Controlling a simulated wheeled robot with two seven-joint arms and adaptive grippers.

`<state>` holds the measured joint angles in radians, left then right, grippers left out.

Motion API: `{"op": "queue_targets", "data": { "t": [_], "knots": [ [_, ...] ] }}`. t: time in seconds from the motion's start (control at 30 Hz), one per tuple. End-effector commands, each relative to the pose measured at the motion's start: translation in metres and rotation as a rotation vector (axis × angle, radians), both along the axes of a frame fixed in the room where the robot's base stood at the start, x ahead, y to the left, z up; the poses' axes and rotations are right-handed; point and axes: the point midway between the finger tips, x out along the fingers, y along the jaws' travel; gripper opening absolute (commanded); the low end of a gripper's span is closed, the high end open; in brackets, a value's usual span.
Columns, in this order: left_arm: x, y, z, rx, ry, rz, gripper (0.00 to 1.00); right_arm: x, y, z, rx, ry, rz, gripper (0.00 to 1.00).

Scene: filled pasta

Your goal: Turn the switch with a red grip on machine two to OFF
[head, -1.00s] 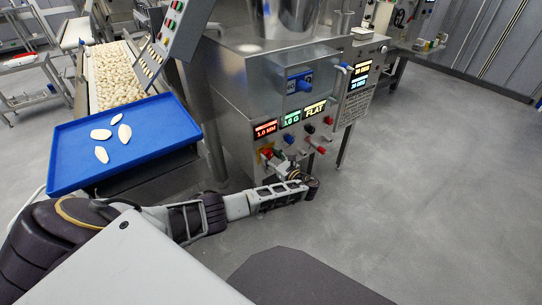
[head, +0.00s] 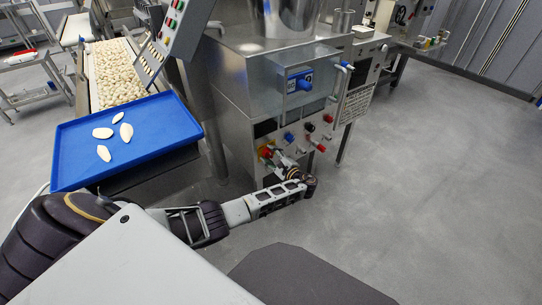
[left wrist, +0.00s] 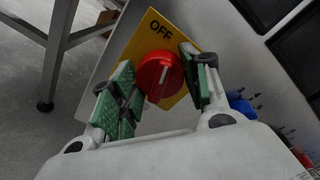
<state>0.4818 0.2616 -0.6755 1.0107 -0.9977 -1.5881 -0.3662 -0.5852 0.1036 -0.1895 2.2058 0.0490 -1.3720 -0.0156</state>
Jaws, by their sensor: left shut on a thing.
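The red grip (left wrist: 158,75) of the switch sits on a yellow plate (left wrist: 150,45) marked OFF in the left wrist view. The white line on the grip points roughly up toward the OFF word, slightly right. In the head view the red grip (head: 264,152) is at the lower left of the machine's front panel. My left gripper (head: 272,157) is at it. In the left wrist view its green-padded fingers are on both sides of the grip, shut on it. My right gripper is not in view.
The steel machine (head: 235,95) has other knobs, including a blue one (head: 289,137) and a red one (head: 321,147), close to the gripper. Its displays (head: 265,128) are dark. A blue tray (head: 75,165) with several pale pieces stands left. The floor (head: 420,190) to the right is clear.

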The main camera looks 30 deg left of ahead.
Motion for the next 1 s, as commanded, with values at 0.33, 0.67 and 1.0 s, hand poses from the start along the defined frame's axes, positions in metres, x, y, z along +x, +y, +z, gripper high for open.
{"op": "queue_targets", "data": {
  "t": [0.33,0.67,1.0],
  "knots": [
    [-0.001,0.0,-0.002,-0.109,-0.26,0.001,0.23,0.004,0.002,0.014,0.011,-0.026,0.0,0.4],
    [-0.002,0.001,-0.002,-0.166,-0.401,0.002,0.23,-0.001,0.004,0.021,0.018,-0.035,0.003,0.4],
    [-0.002,0.001,-0.001,-0.177,-0.425,0.002,0.23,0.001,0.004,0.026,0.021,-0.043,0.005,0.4]
  ]
}}
